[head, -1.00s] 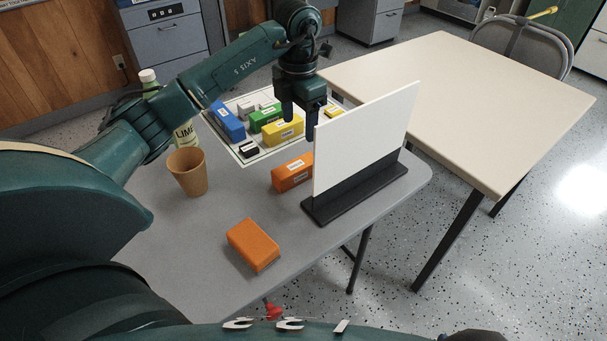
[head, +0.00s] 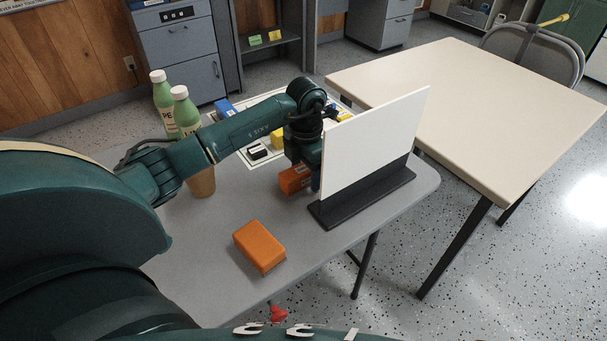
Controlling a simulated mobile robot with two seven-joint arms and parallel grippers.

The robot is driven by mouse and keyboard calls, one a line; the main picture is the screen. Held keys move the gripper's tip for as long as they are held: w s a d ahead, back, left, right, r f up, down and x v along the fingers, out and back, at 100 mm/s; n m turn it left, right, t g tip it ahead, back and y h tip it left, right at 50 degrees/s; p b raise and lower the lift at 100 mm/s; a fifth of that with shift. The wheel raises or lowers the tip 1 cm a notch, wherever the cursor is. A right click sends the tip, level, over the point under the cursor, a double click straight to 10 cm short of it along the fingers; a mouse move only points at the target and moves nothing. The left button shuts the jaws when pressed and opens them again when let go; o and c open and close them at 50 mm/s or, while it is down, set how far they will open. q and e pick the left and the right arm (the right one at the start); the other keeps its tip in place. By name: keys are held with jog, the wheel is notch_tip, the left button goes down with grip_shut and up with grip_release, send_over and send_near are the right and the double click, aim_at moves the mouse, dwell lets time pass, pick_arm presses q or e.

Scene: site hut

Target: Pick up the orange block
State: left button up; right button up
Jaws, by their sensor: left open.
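Two orange blocks are in the head view. One orange block (head: 292,180) stands beside the white board, right at my left gripper (head: 303,184); the other orange block (head: 259,247) lies alone nearer the table's front edge. My left gripper points down and is open, with its fingers low at the first block. One finger shows between that block and the board; the other finger is hidden, so I cannot tell whether the block is between them. My right gripper is not in view.
The white board (head: 375,140) on its dark base (head: 362,197) stands close right of the gripper. A brown cup (head: 202,183) and green bottles (head: 186,112) are partly behind my arm. A white sheet with coloured blocks lies behind. Grey table (head: 205,250) is clear around the front block.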

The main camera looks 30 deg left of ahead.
pick_arm(q)
jog(key=shift+c, duration=0.3)
jog(key=c, duration=1.1)
